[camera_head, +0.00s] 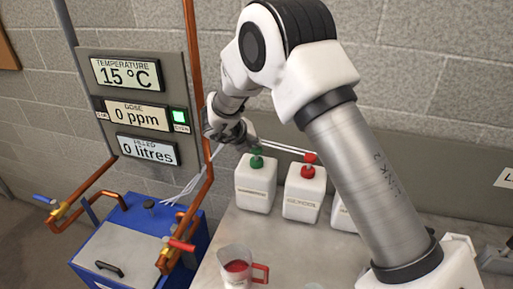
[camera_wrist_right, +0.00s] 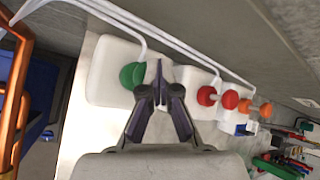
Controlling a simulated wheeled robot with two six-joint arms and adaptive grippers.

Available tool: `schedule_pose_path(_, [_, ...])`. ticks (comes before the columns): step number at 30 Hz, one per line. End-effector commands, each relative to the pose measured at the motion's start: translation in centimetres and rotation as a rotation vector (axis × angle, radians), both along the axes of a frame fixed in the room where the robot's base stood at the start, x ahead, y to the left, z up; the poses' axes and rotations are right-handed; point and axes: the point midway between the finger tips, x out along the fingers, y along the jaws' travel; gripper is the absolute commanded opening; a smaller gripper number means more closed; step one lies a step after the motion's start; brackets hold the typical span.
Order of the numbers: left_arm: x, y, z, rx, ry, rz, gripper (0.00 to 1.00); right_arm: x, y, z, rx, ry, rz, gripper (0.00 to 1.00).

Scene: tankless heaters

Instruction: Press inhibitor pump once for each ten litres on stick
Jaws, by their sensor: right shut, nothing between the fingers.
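A white bottle (camera_head: 254,190) with a green pump head (camera_head: 257,160) stands on the metal bench. A white bottle (camera_head: 303,198) with a red pump head (camera_head: 309,162) stands to its right. A third white bottle (camera_head: 342,215) is mostly hidden by my right arm. Their labels are too small to read surely. My right gripper (camera_head: 243,132) is shut and empty, just above and left of the green pump head. In the right wrist view, its closed fingertips (camera_wrist_right: 160,76) lie beside the green head (camera_wrist_right: 132,76); contact cannot be told. I cannot identify a stick. My left gripper is not in view.
A wall panel (camera_head: 176,72) reads 15 °C, 0 ppm and 0 litres, with a lit green square (camera_head: 180,116). Copper pipes (camera_head: 193,70) run beside it. A blue tank (camera_head: 140,235) stands lower left. A jug (camera_head: 233,258) with red contents stands at the bench front.

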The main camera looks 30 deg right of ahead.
Motion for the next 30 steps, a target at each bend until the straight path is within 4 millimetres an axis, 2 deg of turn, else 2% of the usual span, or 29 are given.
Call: schedule_pose_path(30, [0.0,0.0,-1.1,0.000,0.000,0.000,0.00,-0.1,0.0,-1.4,0.001,0.002,0.000,0.00])
